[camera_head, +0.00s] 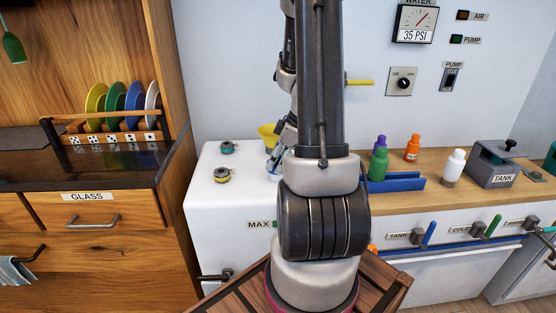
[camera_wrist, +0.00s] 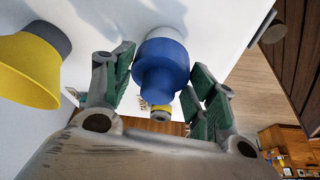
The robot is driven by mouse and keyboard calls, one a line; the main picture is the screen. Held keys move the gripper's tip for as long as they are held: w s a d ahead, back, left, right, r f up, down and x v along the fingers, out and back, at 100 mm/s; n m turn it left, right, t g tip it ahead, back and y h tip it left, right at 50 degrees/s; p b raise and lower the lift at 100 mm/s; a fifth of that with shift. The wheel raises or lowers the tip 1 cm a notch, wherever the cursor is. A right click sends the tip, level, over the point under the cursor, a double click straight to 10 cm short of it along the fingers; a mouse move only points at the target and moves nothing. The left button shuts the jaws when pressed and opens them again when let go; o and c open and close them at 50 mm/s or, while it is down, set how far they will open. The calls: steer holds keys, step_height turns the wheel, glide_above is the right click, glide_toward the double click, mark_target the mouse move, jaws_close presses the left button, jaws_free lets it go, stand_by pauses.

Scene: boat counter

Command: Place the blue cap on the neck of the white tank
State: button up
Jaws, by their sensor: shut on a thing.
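The blue cap (camera_wrist: 165,65) sits between the green-padded fingers of my gripper (camera_wrist: 160,85) in the wrist view. My gripper is shut on it. A pale rounded shape (camera_wrist: 158,33) shows just behind the cap, against the white surface; I cannot tell whether cap and neck touch. In the head view the white tank (camera_head: 205,225), marked MAX, stands left of my arm. My gripper (camera_head: 275,160) is low over its top, mostly hidden by my arm. The neck is hidden there.
A yellow funnel (camera_wrist: 28,72) is close to my gripper, at the left of the wrist view. A dark green cap (camera_head: 227,147) and a yellow-banded cap (camera_head: 222,176) are on the tank top. Bottles and a blue tray (camera_head: 398,184) stand on the wooden counter at right.

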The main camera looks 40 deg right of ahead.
steer(key=shift+f, duration=0.15)
steer(key=shift+f, duration=0.45)
steer(key=o, duration=1)
steer(key=v, duration=1.2)
steer(key=s+a+r+m+h, duration=0.1)
steer(key=s+a+r+m, duration=0.2)
steer(key=s+a+r, duration=0.2)
steer(key=s+a+r+m+h, duration=0.1)
steer(key=s+a+r+m, duration=0.3)
steer(key=a, duration=0.8)
step_height(320, 180, up, 2)
steer(key=shift+s+r+m+t+h, duration=0.1)
steer(key=shift+s+m+t+h, duration=0.2)
steer(key=shift+s+t+h, duration=0.1)
